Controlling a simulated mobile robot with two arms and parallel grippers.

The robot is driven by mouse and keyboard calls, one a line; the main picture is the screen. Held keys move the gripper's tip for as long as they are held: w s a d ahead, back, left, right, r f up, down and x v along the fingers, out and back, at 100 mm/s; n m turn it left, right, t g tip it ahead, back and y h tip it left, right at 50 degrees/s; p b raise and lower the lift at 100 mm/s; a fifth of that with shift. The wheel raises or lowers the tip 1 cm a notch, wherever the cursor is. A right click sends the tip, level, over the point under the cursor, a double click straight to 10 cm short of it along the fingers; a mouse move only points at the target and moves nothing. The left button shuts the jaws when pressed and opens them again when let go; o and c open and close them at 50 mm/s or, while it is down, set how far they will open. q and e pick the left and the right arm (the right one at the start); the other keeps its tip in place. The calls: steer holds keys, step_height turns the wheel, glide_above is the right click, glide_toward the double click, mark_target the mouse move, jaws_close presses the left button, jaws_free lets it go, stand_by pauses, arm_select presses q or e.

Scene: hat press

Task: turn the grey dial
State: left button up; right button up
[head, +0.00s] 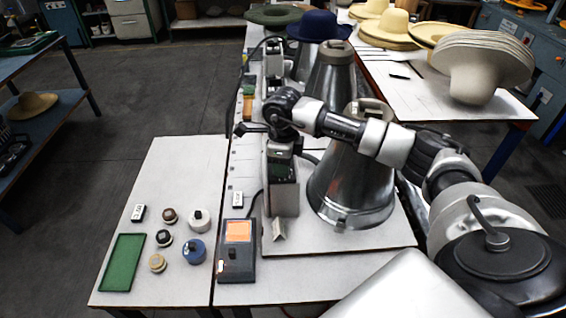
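My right arm reaches in from the right, across the front metal cone (338,188). My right gripper (246,129) is above and just left of the front upright control box (284,200), which has a small dark display near its top. The gripper is small and dark here, and I cannot tell whether its fingers are apart or closed. I cannot clearly make out a grey dial; the wrist and gripper cover part of the area at the top of the box. My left gripper is not in view.
A dark device with an orange screen (238,232) lies in front of the box. On the left are a green tray (122,262), a blue round item (194,250), a whitish round item (199,219) and small round pieces. Hats (483,62) are stacked behind at right.

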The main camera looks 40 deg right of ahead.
step_height(320, 180, up, 11)
steer(key=b, duration=0.2)
steer(key=shift+f, duration=0.15)
stand_by(0.5)
